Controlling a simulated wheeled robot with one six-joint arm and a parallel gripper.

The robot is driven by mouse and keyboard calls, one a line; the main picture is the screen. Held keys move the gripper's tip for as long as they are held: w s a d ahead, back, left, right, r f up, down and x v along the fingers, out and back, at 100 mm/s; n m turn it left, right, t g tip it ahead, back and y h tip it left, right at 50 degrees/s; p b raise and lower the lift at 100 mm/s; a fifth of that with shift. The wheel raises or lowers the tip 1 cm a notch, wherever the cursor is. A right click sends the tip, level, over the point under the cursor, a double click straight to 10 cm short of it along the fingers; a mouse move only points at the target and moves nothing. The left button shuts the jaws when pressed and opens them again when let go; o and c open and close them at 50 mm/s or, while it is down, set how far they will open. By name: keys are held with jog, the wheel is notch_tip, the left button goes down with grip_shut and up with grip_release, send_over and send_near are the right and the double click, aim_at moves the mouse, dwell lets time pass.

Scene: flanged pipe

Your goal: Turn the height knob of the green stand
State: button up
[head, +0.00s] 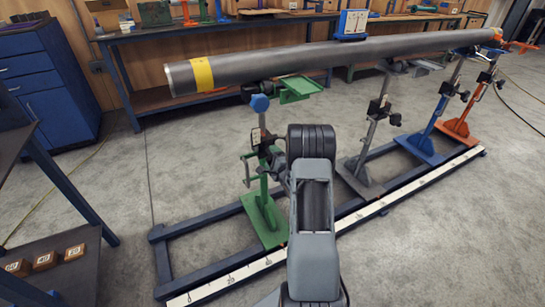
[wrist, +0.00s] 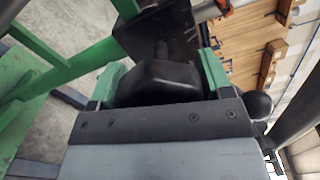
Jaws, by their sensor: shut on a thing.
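The green stand (head: 263,205) stands upright on the floor frame, under the left end of the grey pipe (head: 280,63). Its green parts also show at the left of the wrist view (wrist: 50,75). The dark height knob (wrist: 155,82) sits between the two green-tipped fingers of my gripper (wrist: 159,70), which is shut on it.
A grey stand (head: 361,172), a blue stand (head: 420,147) and an orange stand (head: 457,129) line up to the right. A white marked strip (head: 225,283) runs along the frame's front. A dark bench (head: 90,236) is at left. A blue box (head: 352,22) sits on the pipe.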

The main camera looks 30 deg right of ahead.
jog(key=shift+m, duration=0.6)
jog(key=o, duration=0.9)
jog(key=s, duration=0.4)
jog(key=s+a+p, duration=0.1)
jog(key=s, duration=0.4)
jog(key=s+p, duration=0.1)
jog(key=s, duration=0.3)
jog(key=shift+s+a, duration=0.35)
jog(key=shift+a, duration=0.05)
